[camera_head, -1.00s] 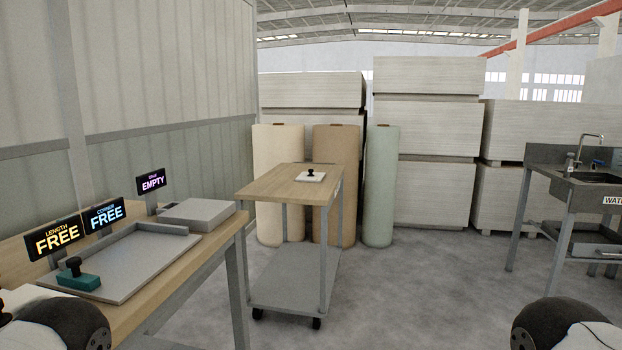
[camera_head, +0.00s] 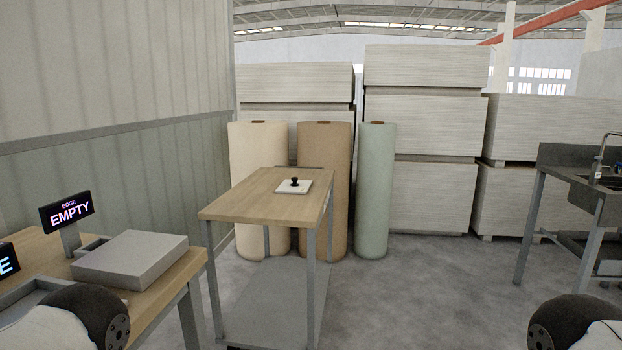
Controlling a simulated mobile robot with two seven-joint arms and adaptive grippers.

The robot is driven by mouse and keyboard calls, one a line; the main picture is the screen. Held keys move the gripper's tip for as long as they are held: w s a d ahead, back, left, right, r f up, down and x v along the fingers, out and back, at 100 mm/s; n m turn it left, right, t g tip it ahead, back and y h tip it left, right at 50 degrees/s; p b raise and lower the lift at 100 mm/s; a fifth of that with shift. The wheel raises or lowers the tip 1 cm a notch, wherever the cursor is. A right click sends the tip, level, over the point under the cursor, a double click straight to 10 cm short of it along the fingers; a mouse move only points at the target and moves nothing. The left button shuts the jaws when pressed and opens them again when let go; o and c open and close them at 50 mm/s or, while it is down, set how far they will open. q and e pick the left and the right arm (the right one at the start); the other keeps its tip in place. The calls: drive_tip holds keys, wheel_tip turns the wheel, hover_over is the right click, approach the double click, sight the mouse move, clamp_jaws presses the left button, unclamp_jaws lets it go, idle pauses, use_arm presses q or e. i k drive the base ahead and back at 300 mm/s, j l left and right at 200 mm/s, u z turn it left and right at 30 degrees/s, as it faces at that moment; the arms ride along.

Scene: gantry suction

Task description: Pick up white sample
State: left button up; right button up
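The white sample (camera_head: 303,188) is a small flat white square with a black knob on top. It lies on the wooden top of a wheeled cart (camera_head: 248,204) ahead of me, near the cart's far right side. Parts of my two arms show at the bottom left and bottom right corners. Neither gripper shows, and nothing touches the sample.
A workbench (camera_head: 188,268) stands at the left with a grey block (camera_head: 130,258) and an EMPTY sign (camera_head: 67,212). Upright rolls (camera_head: 375,190) and stacked boards (camera_head: 430,130) stand behind the cart. A sink table (camera_head: 580,178) is at the right. Floor (camera_head: 430,290) right of the cart is clear.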

sight(294, 185)
drive_tip(key=i+z, duration=0.1)
drive_tip(key=i, duration=0.35)
drive_tip(key=i+j, duration=0.15)
drive_tip(key=i, duration=0.35)
drive_tip(key=i+j+z, duration=0.15)
drive_tip(key=i, duration=0.3)
drive_tip(key=i+j, duration=0.1)
drive_tip(key=i, duration=0.35)
drive_tip(key=z, duration=0.05)
